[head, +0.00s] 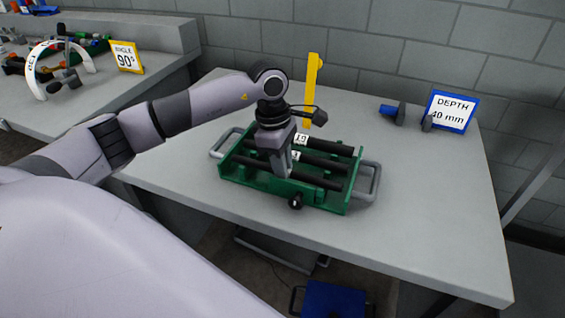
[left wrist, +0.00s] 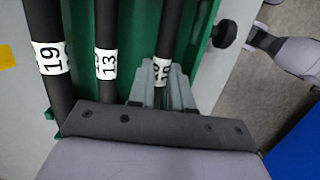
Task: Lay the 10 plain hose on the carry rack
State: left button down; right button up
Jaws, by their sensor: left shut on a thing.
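The green carry rack (head: 333,203) stands on the table with grey handles at both ends. Black hoses lie across it. In the left wrist view they are a thick hose labelled 19 (left wrist: 45,15), a middle hose labelled 13 (left wrist: 106,20) and a thinner hose (left wrist: 171,25) nearest the knob side. The thinner hose's label is partly covered by my fingers and seems to read 10. My left gripper (head: 283,174) points down over the rack's front part and is shut on this hose, which appears to lie in the rack's front place.
A yellow upright piece (head: 313,85) stands behind the rack. A blue-framed DEPTH 40 mm sign (head: 450,112) and a dark tool with a blue end (head: 393,112) are at the back right. The table's front right is clear. Another bench (head: 110,95) with an ANGLE 90° sign is at left.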

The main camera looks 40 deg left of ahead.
pick_arm(q)
jog(key=c, duration=1)
grip_release()
jog(key=shift+o, duration=0.2)
jog(key=r, duration=0.4)
jog(key=a+r, duration=0.1)
jog(key=r, duration=0.2)
jog(key=shift+s+r, duration=0.1)
